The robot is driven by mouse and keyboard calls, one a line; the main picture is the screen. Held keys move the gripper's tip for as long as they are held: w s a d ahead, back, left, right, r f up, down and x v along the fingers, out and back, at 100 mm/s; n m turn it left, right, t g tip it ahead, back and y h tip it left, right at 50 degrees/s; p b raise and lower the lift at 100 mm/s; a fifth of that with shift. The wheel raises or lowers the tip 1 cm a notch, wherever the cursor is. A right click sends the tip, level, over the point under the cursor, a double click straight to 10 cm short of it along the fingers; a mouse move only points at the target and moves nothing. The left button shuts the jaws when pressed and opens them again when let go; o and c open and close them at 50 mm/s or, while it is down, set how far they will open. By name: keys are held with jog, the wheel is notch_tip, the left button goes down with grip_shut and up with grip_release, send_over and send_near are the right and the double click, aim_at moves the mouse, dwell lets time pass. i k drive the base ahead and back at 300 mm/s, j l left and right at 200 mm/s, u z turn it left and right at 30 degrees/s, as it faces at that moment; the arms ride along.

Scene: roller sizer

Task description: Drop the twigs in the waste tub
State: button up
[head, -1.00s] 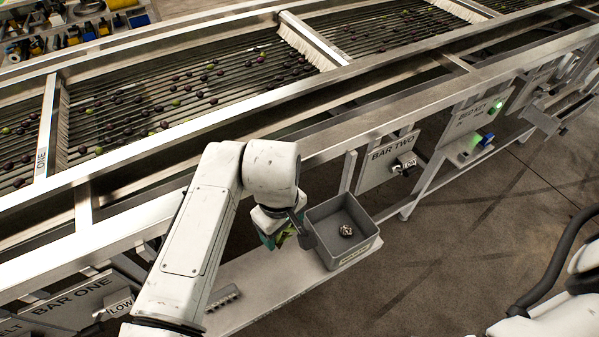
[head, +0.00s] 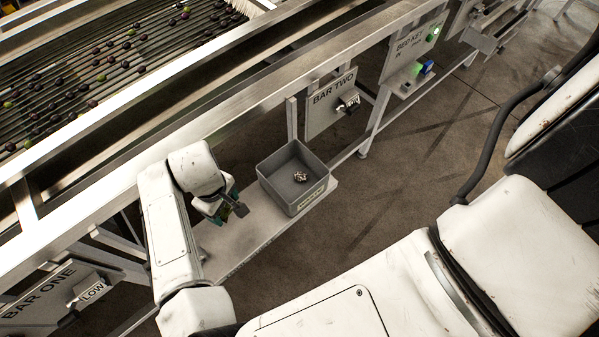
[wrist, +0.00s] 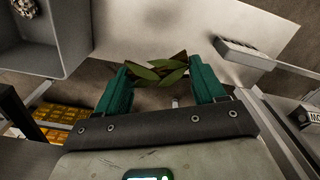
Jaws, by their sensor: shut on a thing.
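My gripper (wrist: 160,84) is shut on the twigs (wrist: 158,72), a small bunch with green and brown leaves between its teal fingers in the wrist view. In the head view my gripper (head: 222,212) hangs just left of the waste tub, above the shelf, and the twigs are mostly hidden there. The waste tub (head: 275,188) is a grey open box with a label on its front, standing on the shelf. A small crumpled pale lump (head: 300,176) lies inside it. The tub's corner also shows at the upper left of the wrist view (wrist: 72,45).
The white shelf (head: 245,240) runs under the tub. The BAR TWO panel (head: 330,95) with its lever stands behind and right of the tub, and the BAR ONE panel (head: 45,295) is at lower left. The roller bed's long rail (head: 230,90) runs behind the arm.

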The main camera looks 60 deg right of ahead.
aim_at(287, 173)
jog(key=k+l+u, duration=0.1)
jog(key=k+l, duration=0.35)
jog(key=l, duration=0.15)
jog(key=k+l+u, duration=0.1)
jog(key=k+l, duration=0.35)
jog(key=l, duration=0.15)
jog(key=i+l, duration=0.2)
jog(key=i, duration=0.15)
jog(key=k, duration=0.3)
jog(key=l+u, duration=0.1)
jog(key=u, duration=0.4)
jog(key=k+u, duration=0.15)
jog(key=u, duration=0.3)
jog(key=l+u, duration=0.25)
jog(key=l, duration=0.25)
jog(key=l+u, duration=0.25)
jog(key=l, duration=0.3)
jog(key=k+l+u, duration=0.1)
jog(key=l+u, duration=0.15)
jog(key=l, duration=0.25)
jog(key=k+l+u, duration=0.1)
jog(key=l+u, duration=0.15)
jog(key=l, duration=0.25)
jog(key=k+l, duration=0.1)
jog(key=l, duration=0.55)
jog(key=k+l, duration=0.15)
jog(key=l, duration=0.15)
